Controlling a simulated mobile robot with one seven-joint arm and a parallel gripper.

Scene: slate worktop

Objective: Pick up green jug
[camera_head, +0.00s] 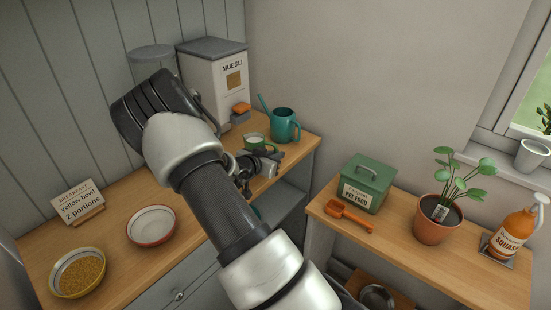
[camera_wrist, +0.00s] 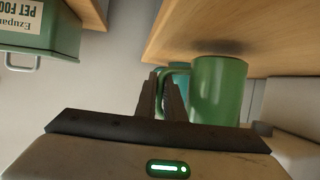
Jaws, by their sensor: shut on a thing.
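The green jug (camera_head: 256,144) holds something white and is upright near the right end of the left wooden worktop, partly hidden by my arm and gripper. In the wrist view, which is upside down, the green jug (camera_wrist: 219,92) shows large, with its handle toward my fingers. My gripper (camera_wrist: 165,78) is shut on the jug's handle; it also shows in the head view (camera_head: 272,157) at the jug's near right side. A dark shadow lies on the worktop by the jug's base. I cannot tell whether the base touches the wood.
A teal watering can (camera_head: 284,125) stands close behind the jug. The muesli box (camera_head: 214,88) and an orange-topped item (camera_head: 241,109) are to its left. Across a gap, the right worktop (camera_head: 390,250) holds a green pet food tin (camera_head: 368,182), orange scoop (camera_head: 347,215), plant and squash bottle.

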